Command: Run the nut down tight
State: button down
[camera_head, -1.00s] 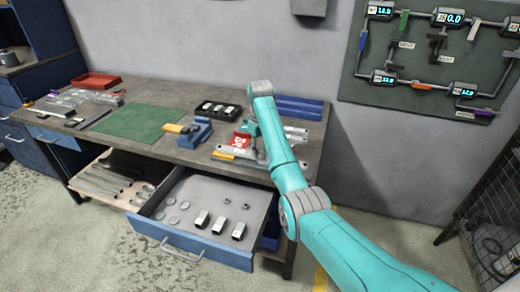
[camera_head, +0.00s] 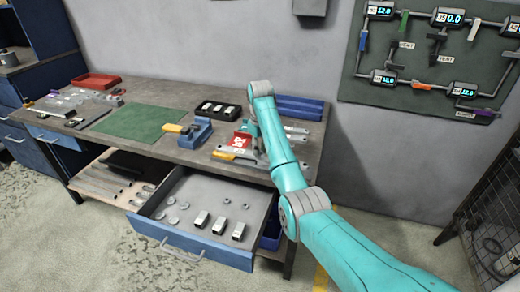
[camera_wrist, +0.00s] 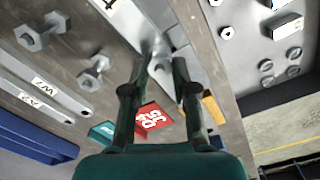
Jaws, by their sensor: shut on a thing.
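In the wrist view my gripper (camera_wrist: 161,68) reaches down with both dark fingers close around a small grey metal piece (camera_wrist: 159,58), probably the nut. It sits at a pale metal bracket (camera_wrist: 138,22). The fingers cover much of the piece, so its thread and seating cannot be made out. In the head view my arm hides most of the gripper and the piece, at the right part of the bench.
A red block with white marks (camera_head: 242,141) and a yellow-orange piece (camera_wrist: 213,107) lie close to my fingers. Bolts (camera_wrist: 95,72) and labelled bars (camera_wrist: 40,92) lie beside them. An open drawer (camera_head: 194,250) with small parts juts out in front. A blue vise-like fixture (camera_head: 196,131) stands left.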

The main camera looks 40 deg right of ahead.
jog(key=shift+m, duration=0.3)
jog(key=m, duration=1.3)
jog(key=shift+a+f, duration=0.1)
jog(key=shift+a, duration=0.05)
jog(key=c, duration=0.8)
grip_release()
jog(key=shift+w, duration=0.1)
jog(key=shift+c, duration=0.2)
